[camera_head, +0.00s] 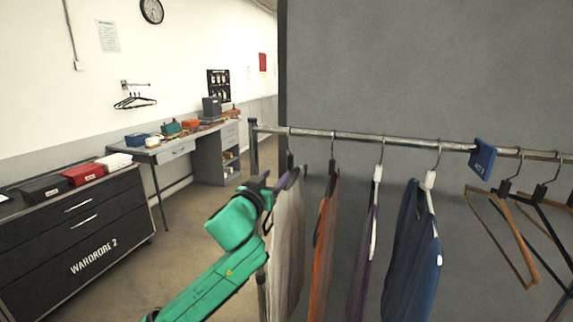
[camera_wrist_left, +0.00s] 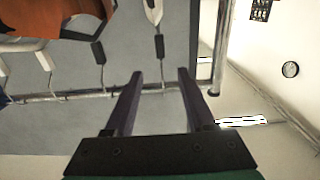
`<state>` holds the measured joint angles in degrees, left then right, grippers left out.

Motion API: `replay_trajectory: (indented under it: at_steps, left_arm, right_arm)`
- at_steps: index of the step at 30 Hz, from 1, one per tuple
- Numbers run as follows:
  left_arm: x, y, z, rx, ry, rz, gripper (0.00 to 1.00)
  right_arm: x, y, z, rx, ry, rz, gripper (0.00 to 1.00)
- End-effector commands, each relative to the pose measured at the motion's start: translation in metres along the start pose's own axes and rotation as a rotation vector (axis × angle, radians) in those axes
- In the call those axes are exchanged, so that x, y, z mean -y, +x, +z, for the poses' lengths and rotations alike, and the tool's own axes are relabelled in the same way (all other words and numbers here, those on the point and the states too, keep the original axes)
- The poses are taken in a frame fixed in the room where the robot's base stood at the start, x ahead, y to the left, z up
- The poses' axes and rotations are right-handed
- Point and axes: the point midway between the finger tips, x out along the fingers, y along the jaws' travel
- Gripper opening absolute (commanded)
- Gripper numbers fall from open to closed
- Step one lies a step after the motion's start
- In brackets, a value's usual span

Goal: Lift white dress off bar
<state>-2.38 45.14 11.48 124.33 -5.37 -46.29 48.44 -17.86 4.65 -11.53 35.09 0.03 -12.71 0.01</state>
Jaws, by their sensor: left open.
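The white dress (camera_head: 287,245) hangs at the left end of the bar (camera_head: 360,137), on a hanger with a dark neck. My left gripper (camera_head: 284,181) is at the height of that hanger, just in front of the dress's top, and partly covers it. In the left wrist view my left gripper (camera_wrist_left: 160,75) is open, fingers apart. A hanger neck (camera_wrist_left: 160,47) and its hook line up between the fingers; I cannot tell how deep they sit. The bar also crosses behind the fingers there (camera_wrist_left: 70,94). My right gripper is not in view.
Orange (camera_head: 325,235), purple (camera_head: 362,265) and blue (camera_head: 412,255) garments hang to the right. A blue tag (camera_head: 482,158) and empty hangers (camera_head: 505,225) follow. The rack's left post (camera_head: 254,150) is close to my left arm. A dark drawer cabinet (camera_head: 75,235) stands left.

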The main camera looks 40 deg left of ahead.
Motion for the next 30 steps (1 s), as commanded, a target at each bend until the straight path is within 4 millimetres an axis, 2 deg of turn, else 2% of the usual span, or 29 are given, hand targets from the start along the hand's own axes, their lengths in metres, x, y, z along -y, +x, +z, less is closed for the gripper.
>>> replay_trajectory:
  at_steps: [2,5,12,21,25,30]
  left_arm:
    - [0.001,0.012,-0.001,-0.001,0.001,-0.002,0.55]
    - [0.001,0.027,-0.001,-0.001,0.000,-0.002,0.55]
    - [0.002,0.063,-0.002,-0.001,-0.004,-0.004,0.55]
    - [0.001,0.106,-0.001,0.001,-0.004,-0.002,0.55]
    - [0.001,0.116,0.000,0.001,-0.002,-0.001,0.55]
    - [0.000,0.120,0.001,0.002,0.000,0.000,0.55]
  right_arm:
    - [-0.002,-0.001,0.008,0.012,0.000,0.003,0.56]
    - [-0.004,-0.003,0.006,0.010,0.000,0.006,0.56]
    - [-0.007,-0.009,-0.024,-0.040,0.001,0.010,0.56]
    - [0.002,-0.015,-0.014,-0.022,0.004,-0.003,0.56]
    - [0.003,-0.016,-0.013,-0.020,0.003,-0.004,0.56]
    - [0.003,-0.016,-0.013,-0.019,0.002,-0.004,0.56]
